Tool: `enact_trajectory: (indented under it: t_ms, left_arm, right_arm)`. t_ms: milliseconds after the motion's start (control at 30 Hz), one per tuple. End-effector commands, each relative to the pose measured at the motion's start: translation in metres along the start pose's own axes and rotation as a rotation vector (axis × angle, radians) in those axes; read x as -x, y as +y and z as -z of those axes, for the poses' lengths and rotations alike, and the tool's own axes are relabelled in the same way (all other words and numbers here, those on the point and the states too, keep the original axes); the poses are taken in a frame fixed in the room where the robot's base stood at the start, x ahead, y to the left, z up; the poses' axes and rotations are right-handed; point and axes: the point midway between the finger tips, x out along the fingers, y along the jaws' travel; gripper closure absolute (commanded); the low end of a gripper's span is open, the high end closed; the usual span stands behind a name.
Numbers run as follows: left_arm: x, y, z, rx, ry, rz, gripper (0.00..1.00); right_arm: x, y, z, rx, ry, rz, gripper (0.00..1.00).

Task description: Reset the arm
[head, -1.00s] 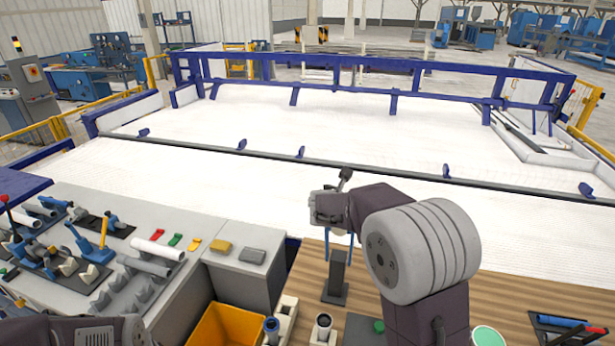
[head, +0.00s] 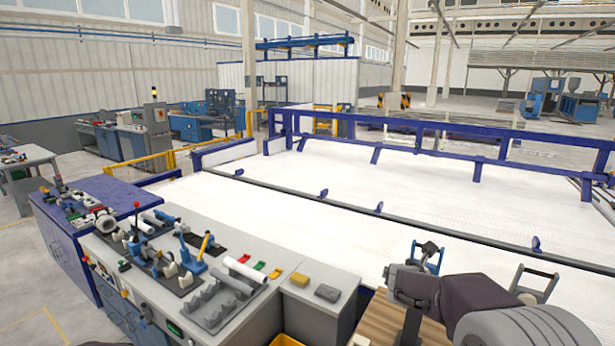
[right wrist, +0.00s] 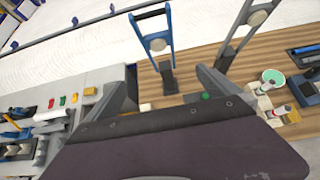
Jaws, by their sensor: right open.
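My right arm comes in from the lower right of the head view, with its wrist above the wooden table (head: 374,335). In the right wrist view, my right gripper (right wrist: 166,75) has its two fingers spread apart with nothing between them. A blue upright frame on a dark stand (right wrist: 167,78) shows beyond the fingers, apart from them. A second upright frame (right wrist: 250,22) stands to the right. In the head view, my wrist partly hides the stand below it. My left gripper is not in view.
A grey workbench (head: 250,240) with clamps, pipes and coloured blocks lies left of my right arm. A yellow block (head: 299,280) and a grey block (head: 327,292) sit on its right end. Behind is a wide white bed (head: 330,222) with blue rails (head: 400,125).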

Motion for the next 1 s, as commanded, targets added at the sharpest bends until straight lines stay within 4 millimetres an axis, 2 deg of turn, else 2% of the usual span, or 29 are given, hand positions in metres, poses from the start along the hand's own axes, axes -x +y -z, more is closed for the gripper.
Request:
enact_trajectory:
  t_ms: [33,133,200,367,467,567,667,700,800,900,1000]
  left_arm:
    - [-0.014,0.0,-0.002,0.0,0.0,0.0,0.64]
    - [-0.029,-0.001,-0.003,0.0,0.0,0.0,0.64]
    - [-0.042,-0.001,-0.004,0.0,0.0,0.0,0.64]
    - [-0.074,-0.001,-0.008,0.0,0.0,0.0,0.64]
    - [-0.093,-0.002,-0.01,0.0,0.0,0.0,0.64]
    - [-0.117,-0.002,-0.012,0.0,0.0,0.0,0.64]
    - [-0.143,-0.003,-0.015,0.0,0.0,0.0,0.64]
    - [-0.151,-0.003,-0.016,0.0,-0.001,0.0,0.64]
    - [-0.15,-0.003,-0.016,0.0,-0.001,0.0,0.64]
    - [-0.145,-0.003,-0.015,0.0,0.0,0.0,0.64]
    - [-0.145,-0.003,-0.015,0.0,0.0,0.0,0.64]
  right_arm:
    - [-0.006,-0.001,0.009,-0.003,-0.004,-0.001,0.0]
    - [-0.011,-0.005,0.022,-0.01,-0.002,0.001,0.0]
    - [-0.015,-0.01,0.041,-0.033,0.017,0.007,0.0]
    - [-0.024,-0.027,0.102,-0.173,0.113,0.037,0.0]
    - [-0.026,-0.038,0.149,-0.345,0.194,0.074,0.0]
    - [-0.026,-0.051,0.211,-0.613,0.297,0.146,0.0]
    - [-0.016,-0.065,0.294,-1.05,0.424,0.305,0.0]
    - [-0.006,-0.069,0.329,-1.269,0.47,0.406,0.0]
    - [0.029,-0.073,0.388,-1.833,0.511,0.723,0.0]
    - [0.049,-0.07,0.411,-2.204,0.458,0.971,0.0]
    - [0.051,-0.065,0.413,-2.384,0.401,1.065,0.0]
